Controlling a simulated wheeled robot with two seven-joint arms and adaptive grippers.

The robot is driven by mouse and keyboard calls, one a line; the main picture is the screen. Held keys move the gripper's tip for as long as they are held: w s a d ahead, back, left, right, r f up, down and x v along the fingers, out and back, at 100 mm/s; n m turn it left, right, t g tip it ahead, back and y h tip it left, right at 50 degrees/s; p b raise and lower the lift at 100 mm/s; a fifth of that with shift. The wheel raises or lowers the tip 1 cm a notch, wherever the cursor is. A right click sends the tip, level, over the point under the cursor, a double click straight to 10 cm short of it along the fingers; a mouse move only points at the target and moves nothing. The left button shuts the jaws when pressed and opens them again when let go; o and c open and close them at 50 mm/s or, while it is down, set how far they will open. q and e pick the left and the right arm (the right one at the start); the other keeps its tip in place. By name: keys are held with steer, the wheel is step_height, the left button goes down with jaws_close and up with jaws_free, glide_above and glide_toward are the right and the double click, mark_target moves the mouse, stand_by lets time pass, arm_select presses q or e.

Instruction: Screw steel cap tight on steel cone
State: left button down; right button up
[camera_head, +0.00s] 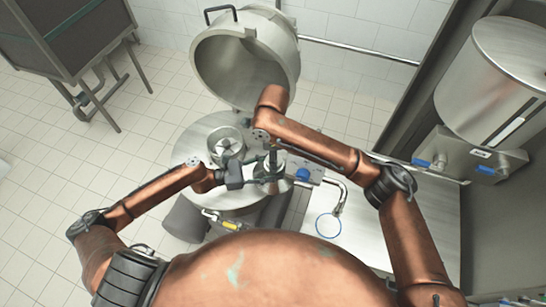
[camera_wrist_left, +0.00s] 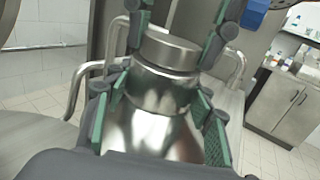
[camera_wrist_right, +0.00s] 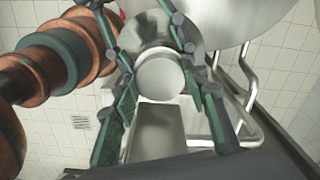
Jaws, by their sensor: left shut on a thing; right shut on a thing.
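The steel cone (camera_wrist_left: 150,130) stands upright in the left wrist view, with its shiny flared body widening downward. The steel cap (camera_wrist_left: 170,52) sits on top of its neck and looks level; whether any gap remains between them I cannot tell. My left gripper (camera_head: 240,174) comes in from the side and is shut on the cone, a pad on each side of it. My right gripper (camera_head: 271,157) reaches in from above and is shut on the cap. The round top of the cap (camera_wrist_right: 160,76) shows between its fingers in the right wrist view. In the head view the grippers largely hide the cap.
A round steel machine top (camera_head: 190,140) with a small round fitting (camera_head: 226,142) lies left of the grippers. A large open vessel (camera_head: 245,60) stands behind. A steel table (camera_head: 370,220) and a tank (camera_head: 495,75) are at the right. Bent pipes (camera_head: 338,197) run close by.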

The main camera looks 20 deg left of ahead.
steer(key=shift+a+r, duration=0.1)
steer(key=shift+a, duration=0.05)
steer(key=o, duration=1.2)
steer(key=shift+r, duration=2.2)
steer(key=shift+c, duration=0.5)
